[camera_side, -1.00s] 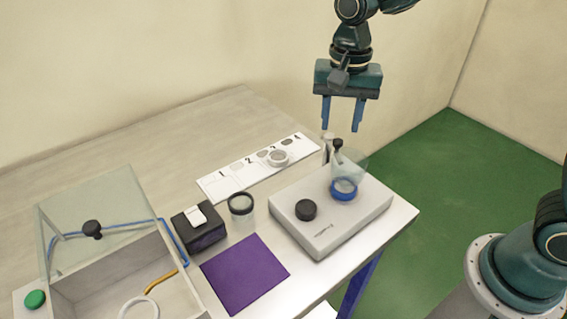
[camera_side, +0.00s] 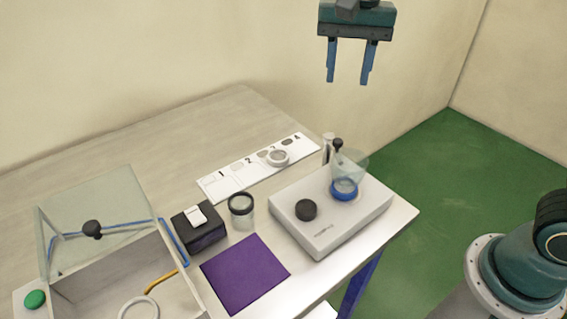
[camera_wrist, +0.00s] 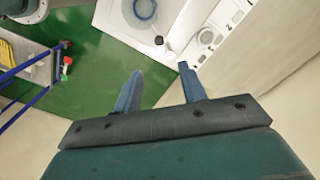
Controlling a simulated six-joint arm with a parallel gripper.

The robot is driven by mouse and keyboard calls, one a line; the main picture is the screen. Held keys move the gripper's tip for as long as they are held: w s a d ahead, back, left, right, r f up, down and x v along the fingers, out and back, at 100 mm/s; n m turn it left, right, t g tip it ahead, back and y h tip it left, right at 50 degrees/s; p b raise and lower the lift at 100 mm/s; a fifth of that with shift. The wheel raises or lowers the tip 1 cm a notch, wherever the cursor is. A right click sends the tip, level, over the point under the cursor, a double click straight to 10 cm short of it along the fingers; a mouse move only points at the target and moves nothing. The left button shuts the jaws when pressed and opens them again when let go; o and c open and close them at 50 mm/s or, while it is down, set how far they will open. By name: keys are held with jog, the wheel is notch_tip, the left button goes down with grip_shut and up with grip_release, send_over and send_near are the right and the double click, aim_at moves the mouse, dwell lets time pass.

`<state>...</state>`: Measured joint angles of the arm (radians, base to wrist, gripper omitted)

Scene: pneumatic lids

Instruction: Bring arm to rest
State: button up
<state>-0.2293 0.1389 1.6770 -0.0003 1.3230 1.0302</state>
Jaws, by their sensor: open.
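My gripper (camera_side: 348,76) hangs high above the table's back right part, with its two blue fingers apart and nothing between them. In the wrist view my gripper (camera_wrist: 160,80) also shows open and empty, with the table and green floor far below. Most of my arm above the gripper is out of the side view.
The table holds a white device (camera_side: 325,240) with a blue ring (camera_side: 344,190), a numbered strip (camera_side: 222,186), a jar (camera_side: 241,212), a black box (camera_side: 203,236), a purple mat (camera_side: 244,274) and a glass-lidded box (camera_side: 100,262). The air around my gripper is clear.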

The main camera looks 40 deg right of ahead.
jog(key=s+d+f+n+t, duration=0.1)
jog(key=s+d+n, duration=0.3)
jog(key=s, duration=0.6)
jog(key=s+d+f+n+t, duration=0.1)
jog(key=s+d+n+t, duration=0.3)
jog(key=s, duration=0.6)
jog(key=shift+d+f+n+t, duration=0.35)
jog(key=shift+d+n, duration=0.1)
jog(key=shift+n, duration=0.15)
dwell(0.8)
